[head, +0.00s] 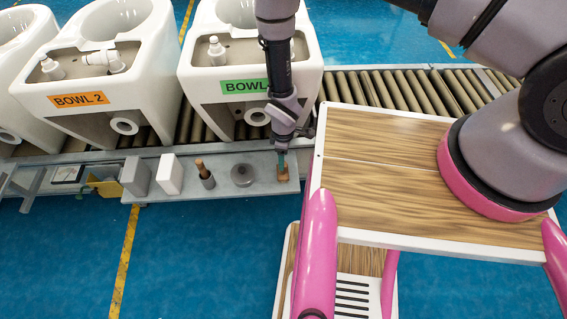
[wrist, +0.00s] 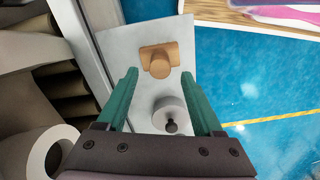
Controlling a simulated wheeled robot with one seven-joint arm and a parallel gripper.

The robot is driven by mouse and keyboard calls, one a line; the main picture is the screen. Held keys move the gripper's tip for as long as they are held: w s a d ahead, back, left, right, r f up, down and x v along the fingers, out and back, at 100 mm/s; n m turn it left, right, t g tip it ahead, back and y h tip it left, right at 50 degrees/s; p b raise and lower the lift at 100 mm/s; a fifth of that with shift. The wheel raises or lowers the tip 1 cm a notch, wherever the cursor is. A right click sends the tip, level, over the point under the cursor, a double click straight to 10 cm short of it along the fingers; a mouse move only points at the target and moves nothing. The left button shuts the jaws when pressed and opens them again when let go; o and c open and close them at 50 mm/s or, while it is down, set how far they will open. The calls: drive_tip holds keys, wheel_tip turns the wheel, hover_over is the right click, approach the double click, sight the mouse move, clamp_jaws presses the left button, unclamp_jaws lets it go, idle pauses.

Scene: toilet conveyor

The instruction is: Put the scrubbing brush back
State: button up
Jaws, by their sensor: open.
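A small brown wooden piece (head: 284,174) sits at the right end of the grey side shelf. In the wrist view this wooden piece (wrist: 160,60) shows as a flat block with a round knob. A brown upright handle (head: 200,166) stands in a dark cup (head: 207,181) further left on the shelf. I cannot tell for certain which of these is the scrubbing brush; no bristles show. My gripper (head: 283,157) points down just above the wooden piece. In the wrist view its teal fingers (wrist: 160,75) are open, with the wooden piece just past the tips and nothing held.
A round grey disc (head: 242,174) with a dark knob stands left of my gripper. White toilet bowls (head: 221,88) sit on the roller conveyor (head: 385,88) behind.

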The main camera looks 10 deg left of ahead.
wheel_tip(320, 180, up, 7)
idle(0.3)
idle(0.5)
